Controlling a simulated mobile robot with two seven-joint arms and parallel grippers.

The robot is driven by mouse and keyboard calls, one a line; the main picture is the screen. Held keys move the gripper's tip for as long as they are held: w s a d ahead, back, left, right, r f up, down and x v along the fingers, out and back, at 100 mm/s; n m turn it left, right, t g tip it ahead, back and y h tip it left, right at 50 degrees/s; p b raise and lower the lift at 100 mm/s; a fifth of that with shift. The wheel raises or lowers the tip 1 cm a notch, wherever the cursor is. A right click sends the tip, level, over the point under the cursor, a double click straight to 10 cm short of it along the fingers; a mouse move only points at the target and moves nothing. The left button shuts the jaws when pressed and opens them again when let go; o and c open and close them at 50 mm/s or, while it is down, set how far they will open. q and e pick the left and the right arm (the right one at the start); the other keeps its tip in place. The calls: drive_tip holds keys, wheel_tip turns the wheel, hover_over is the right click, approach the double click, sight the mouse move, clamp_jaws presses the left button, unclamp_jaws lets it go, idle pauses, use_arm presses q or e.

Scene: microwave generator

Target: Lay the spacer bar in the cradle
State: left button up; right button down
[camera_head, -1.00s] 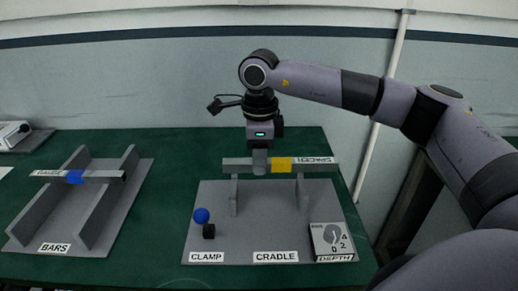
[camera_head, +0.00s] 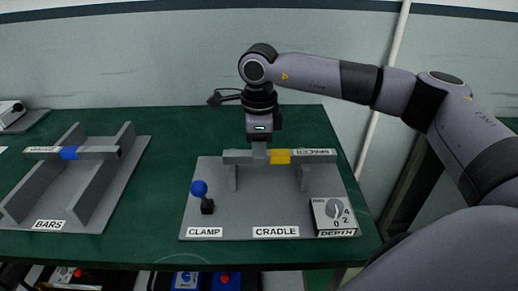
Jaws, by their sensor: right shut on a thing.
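The spacer bar (camera_head: 311,156) is grey with a yellow band and a SPACER label. It lies level across the two uprights of the cradle (camera_head: 233,177) on the grey plate. Whether it rests on the uprights or hangs just above them I cannot tell. My right gripper (camera_head: 260,160) is above the bar and shut on it, left of the yellow band. The clamp (camera_head: 206,204) with its blue ball knob stands at the plate's left front. My left gripper is not in view.
The BARS rack (camera_head: 107,181) at the left holds a grey gauge bar (camera_head: 99,153) with a blue band. A DEPTH dial box (camera_head: 333,215) stands at the plate's front right. Green table is clear between rack and plate. Boxes with coloured knobs sit below the front edge.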

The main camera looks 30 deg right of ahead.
drive_tip(key=shift+f, duration=0.2)
drive_tip(key=c, duration=0.8)
unclamp_jaws()
drive_tip(key=shift+c, duration=0.2)
drive_tip(key=shift+r+b, duration=0.6)
drive_tip(key=shift+r, duration=3)
